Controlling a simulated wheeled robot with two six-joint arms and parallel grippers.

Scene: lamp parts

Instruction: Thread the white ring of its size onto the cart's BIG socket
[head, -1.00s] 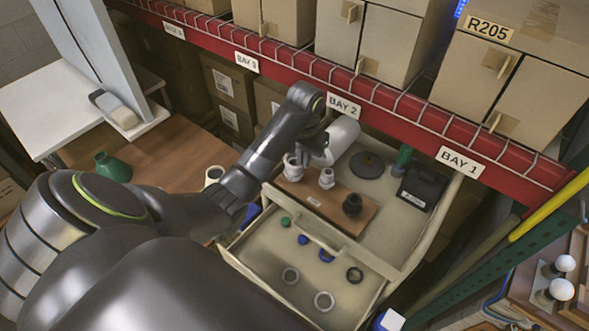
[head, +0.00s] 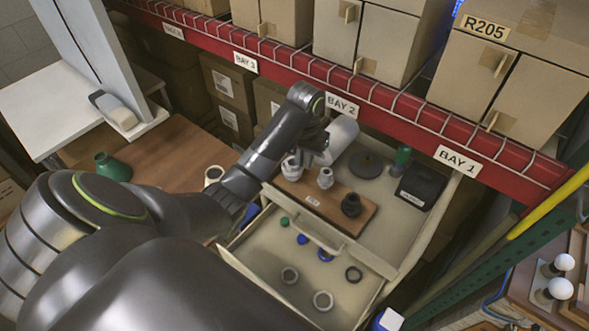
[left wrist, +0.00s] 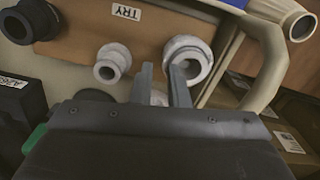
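The big white socket (head: 291,170) stands at the left end of a wooden board (head: 337,216) on the cart; it also shows in the left wrist view (left wrist: 199,62). A smaller white socket (head: 326,178) and a black one (head: 351,205) stand along the same board. My left gripper (left wrist: 162,75) is at the big socket, fingers parted, with nothing visibly held between them. One finger overlaps the socket's rim; I cannot tell whether it touches. A white ring (head: 323,308) and a greyish ring (head: 290,283) lie in the open drawer. My right gripper is out of view.
The drawer (head: 250,267) also holds a black ring (head: 354,282), blue pieces and a green piece. The red shelf beam (head: 400,120) runs above.

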